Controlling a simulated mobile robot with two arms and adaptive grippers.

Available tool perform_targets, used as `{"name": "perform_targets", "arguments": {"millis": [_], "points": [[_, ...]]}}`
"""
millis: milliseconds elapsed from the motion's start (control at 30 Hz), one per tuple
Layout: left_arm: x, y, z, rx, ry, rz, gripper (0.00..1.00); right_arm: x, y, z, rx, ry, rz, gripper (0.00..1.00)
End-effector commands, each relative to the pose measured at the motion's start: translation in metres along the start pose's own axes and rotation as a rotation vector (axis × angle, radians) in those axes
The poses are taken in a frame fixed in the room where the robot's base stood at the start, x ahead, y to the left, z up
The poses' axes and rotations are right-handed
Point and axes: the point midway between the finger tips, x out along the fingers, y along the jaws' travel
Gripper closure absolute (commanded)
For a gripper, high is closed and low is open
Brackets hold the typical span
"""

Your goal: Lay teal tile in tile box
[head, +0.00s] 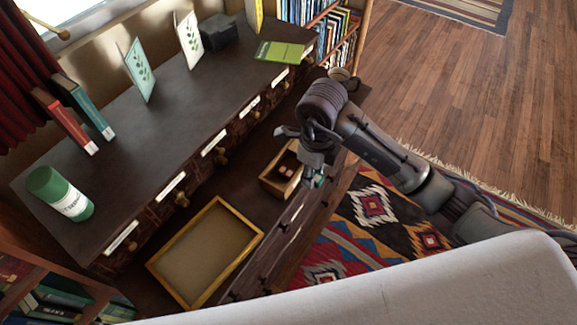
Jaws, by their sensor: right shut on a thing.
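The tile box (268,183) is a small open wooden box on the lower ledge of the dark cabinet, with a couple of pinkish tiles (286,171) inside. My right gripper (312,178) points down just right of the box, near the front edge of the ledge. It is shut on the teal tile (311,182), of which only a small teal patch shows between the fingers. The gripper partly hides the tile and the right side of the box. My left gripper is out of view.
A shallow wooden tray (206,252) lies left of the box on the same ledge. The upper top holds a green canister (60,194), books (88,110), cards (139,70) and a green booklet (281,51). A patterned rug (375,215) covers the floor at right.

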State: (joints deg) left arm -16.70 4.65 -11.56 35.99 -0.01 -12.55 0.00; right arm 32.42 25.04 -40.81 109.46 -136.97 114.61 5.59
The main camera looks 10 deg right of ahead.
Motion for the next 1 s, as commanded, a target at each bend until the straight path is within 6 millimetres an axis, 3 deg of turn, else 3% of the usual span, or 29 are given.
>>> {"name": "perform_targets", "arguments": {"millis": [300,500,700,1000], "points": [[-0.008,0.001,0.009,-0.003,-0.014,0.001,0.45,0.039,-0.019,0.064,0.001,0.002,0.004,0.93],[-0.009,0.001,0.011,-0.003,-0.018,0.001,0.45,0.059,-0.030,0.094,-0.001,0.001,0.002,0.93],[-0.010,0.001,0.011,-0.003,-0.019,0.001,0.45,0.068,-0.033,0.103,-0.002,0.002,0.003,0.93],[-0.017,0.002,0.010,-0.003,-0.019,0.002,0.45,0.104,-0.034,0.102,-0.002,0.001,0.001,0.93]]}}
